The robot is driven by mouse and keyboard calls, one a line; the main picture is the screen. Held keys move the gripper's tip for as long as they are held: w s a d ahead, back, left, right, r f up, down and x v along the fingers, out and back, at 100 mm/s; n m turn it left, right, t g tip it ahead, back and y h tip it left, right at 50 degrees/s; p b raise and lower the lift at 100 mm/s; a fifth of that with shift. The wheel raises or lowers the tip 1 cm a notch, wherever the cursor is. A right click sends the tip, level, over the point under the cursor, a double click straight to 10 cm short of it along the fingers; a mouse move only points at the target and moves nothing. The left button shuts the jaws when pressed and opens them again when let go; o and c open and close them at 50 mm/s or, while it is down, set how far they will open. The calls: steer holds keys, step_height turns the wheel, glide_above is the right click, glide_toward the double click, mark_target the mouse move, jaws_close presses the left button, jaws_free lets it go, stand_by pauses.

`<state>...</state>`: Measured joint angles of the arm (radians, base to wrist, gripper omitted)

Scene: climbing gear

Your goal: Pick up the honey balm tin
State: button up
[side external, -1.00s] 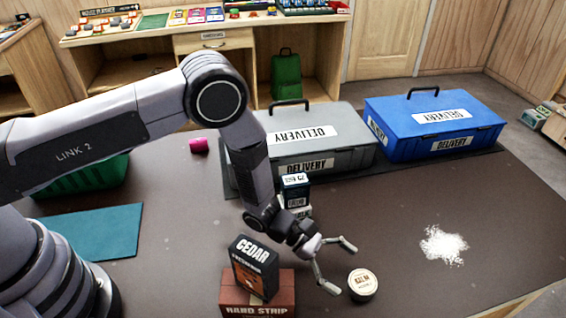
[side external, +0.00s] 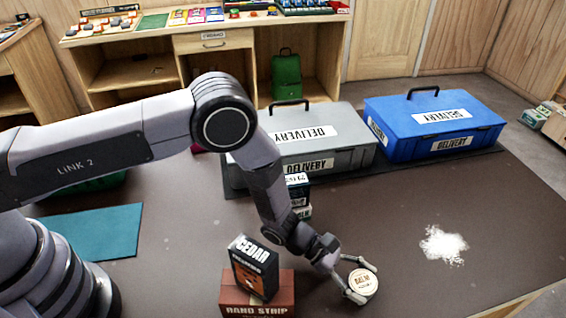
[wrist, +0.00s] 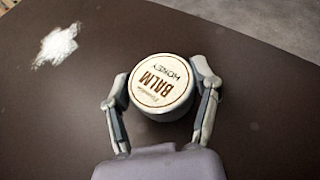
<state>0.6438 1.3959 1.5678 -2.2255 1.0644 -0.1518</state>
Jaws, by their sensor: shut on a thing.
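The honey balm tin (side external: 362,283) is a small round tin with a cream lid, on the dark table near its front edge. In the wrist view its lid (wrist: 161,82) reads "BALM" and "HONEY". My gripper (side external: 361,281) is around the tin, one finger on each side, and is shut on it. The fingers (wrist: 160,97) also show in the wrist view, against the tin's sides. The tin looks upright; I cannot tell any gap under it.
A black Cedar box (side external: 255,268) stands on a reddish hand strip box (side external: 257,298), close left of my gripper. Small stacked boxes (side external: 298,190) stand behind. Grey (side external: 320,145) and blue (side external: 433,124) delivery cases line the back. White powder (side external: 443,245) lies right; table around it is clear.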

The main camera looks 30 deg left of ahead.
steer(key=shift+c, duration=0.9)
